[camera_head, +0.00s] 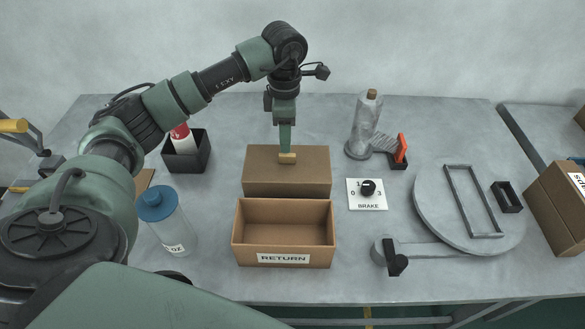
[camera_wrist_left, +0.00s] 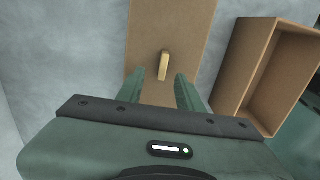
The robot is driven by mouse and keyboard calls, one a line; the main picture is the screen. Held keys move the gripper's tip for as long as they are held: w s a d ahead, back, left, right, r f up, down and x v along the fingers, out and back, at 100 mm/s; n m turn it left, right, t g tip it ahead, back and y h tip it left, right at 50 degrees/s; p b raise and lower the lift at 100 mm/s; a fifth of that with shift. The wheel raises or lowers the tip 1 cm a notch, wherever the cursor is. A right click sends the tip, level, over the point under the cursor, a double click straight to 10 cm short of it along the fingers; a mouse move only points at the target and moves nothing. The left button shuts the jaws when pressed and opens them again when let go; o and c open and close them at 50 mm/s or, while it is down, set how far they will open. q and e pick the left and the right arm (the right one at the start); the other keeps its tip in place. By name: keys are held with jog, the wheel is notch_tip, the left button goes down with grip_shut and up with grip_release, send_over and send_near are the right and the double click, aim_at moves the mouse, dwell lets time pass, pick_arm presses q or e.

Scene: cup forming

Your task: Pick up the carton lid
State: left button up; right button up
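The carton lid (camera_head: 262,165) is a flat brown cardboard piece with a small tan handle (camera_head: 288,160) on top. It lies on the table just behind the open carton marked RETURN (camera_head: 249,258). My left gripper (camera_head: 286,148) points down over the lid at the handle. In the left wrist view, the two green fingers of the left gripper (camera_wrist_left: 160,76) are apart, with the handle (camera_wrist_left: 164,66) between or just beyond their tips. I cannot tell whether they touch it. The lid (camera_wrist_left: 190,30) also shows there. My right gripper is not in view.
A blue-capped jar (camera_head: 172,235) stands left of the open carton, and a black bin (camera_head: 186,165) with a red-and-white item is behind it. A brake dial plate (camera_head: 367,204), a grey bottle (camera_head: 364,125) and a round turntable (camera_head: 435,205) are to the right.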

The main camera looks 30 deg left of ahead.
aim_at(287, 155)
pick_arm(q)
jog(key=f, duration=0.2)
jog(key=f+p, duration=0.1)
jog(key=shift+s+d+f, duration=0.15)
jog(key=shift+d+f, duration=0.1)
jog(key=shift+d, duration=0.05)
jog(key=shift+a+f, duration=0.1)
jog(key=shift+f, duration=0.3)
grip_shut()
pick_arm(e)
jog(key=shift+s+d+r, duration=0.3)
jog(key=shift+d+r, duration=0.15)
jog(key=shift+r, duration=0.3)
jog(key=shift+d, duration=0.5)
